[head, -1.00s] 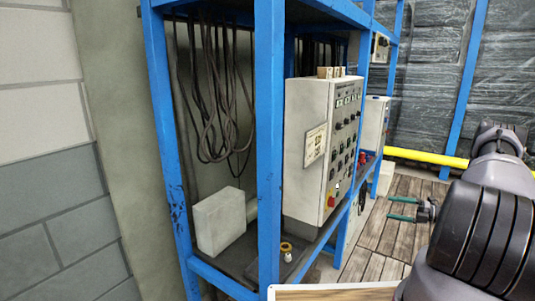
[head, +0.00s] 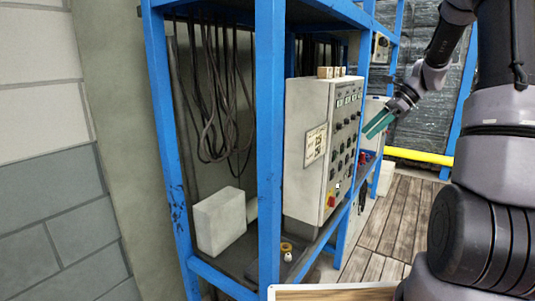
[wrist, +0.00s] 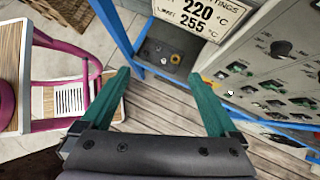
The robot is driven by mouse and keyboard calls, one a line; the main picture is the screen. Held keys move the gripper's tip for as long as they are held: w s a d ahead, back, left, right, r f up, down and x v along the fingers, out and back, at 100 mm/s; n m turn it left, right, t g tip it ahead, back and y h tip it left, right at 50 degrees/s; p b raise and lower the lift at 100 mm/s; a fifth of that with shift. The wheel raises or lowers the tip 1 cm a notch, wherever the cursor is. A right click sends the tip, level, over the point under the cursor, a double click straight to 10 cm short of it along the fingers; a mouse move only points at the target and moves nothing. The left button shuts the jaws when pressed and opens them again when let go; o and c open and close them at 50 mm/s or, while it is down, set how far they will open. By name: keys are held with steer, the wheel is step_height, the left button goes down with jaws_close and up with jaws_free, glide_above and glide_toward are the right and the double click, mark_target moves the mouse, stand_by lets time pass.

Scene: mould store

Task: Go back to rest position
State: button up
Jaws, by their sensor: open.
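My gripper (head: 377,124) is raised in front of the grey control cabinet's right side in the head view. Its two green fingers are apart and nothing is between them. In the wrist view my gripper (wrist: 165,95) shows both fingers spread over the wooden floor, with the cabinet's button panel to the right. The control cabinet (head: 308,150) stands on the blue rack and carries several knobs, buttons and a white label. That label also shows in the wrist view (wrist: 195,15), with "220 °C" and "255 °C" on it.
The blue rack (head: 270,130) holds a pale block (head: 219,221), hanging dark cables (head: 215,100) and a small white-and-yellow item (head: 287,251). A pink-framed piece with wooden panels (wrist: 45,125) stands left in the wrist view. Plank floor (head: 395,220) is clear beside the rack.

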steer(key=s+a+r+n+t+h, duration=0.2)
steer(key=s+r+n, duration=0.2)
steer(key=s, duration=0.4)
steer(key=s+a+r+n+t+h, duration=0.2)
steer(key=s+a+r+n, duration=0.1)
steer(key=s+n, duration=0.4)
steer(key=s+a+r+n+t+h, duration=0.2)
steer(key=s+r+n, duration=0.3)
steer(key=s, duration=0.5)
steer(key=shift+s+a+r+n, duration=0.3)
steer(key=shift+a+r, duration=0.15)
